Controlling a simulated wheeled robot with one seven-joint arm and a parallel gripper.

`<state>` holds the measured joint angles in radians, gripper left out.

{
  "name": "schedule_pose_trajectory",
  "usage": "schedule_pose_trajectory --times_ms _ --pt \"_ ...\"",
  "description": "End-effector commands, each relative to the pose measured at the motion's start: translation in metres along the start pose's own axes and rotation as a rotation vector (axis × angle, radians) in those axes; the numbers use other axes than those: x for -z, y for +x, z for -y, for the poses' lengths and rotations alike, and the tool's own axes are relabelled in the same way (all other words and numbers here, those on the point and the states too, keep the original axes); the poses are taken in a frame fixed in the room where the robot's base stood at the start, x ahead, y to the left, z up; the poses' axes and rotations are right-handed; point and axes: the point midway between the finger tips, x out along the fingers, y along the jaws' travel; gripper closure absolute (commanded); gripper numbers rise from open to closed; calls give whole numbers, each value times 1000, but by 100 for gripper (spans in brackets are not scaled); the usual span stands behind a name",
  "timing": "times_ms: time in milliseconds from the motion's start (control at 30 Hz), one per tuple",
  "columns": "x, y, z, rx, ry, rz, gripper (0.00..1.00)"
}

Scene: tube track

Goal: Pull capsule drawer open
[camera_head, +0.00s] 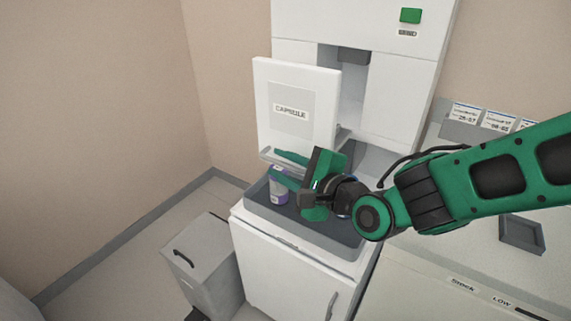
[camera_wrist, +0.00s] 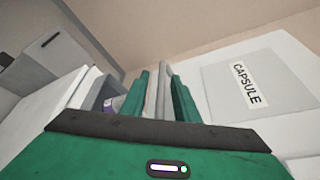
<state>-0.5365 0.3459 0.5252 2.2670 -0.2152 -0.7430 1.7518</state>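The capsule drawer (camera_head: 300,92) is a white front with a grey "CAPSULE" label. It stands out from the white machine, with a recess showing behind its right side. Its label also shows at the right of the wrist view (camera_wrist: 245,84). A grey handle bar (camera_wrist: 161,88) runs along the drawer's lower edge. My gripper (camera_head: 287,168) is at this bar, with one green finger on each side. In the wrist view the bar fills the gap between the fingers (camera_wrist: 160,98), and the gripper looks shut on it. The exact contact is partly hidden.
A dark grey tray (camera_head: 325,237) on the white cabinet below holds a purple and white canister (camera_head: 279,187), close under my gripper. A grey bin (camera_head: 205,262) stands on the floor at left. A green button (camera_head: 411,15) is high on the machine. A counter lies at right.

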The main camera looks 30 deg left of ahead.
Motion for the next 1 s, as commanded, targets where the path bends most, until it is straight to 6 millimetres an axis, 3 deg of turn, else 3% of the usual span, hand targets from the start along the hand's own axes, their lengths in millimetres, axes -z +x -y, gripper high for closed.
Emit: schedule_pose_trajectory --times_ms 267,700,1000 --pt "-1 -9 0 0 -1 1 72" --pt "2 -84 0 2 0 -1 72" --pt "2 -108 0 0 1 1 72"
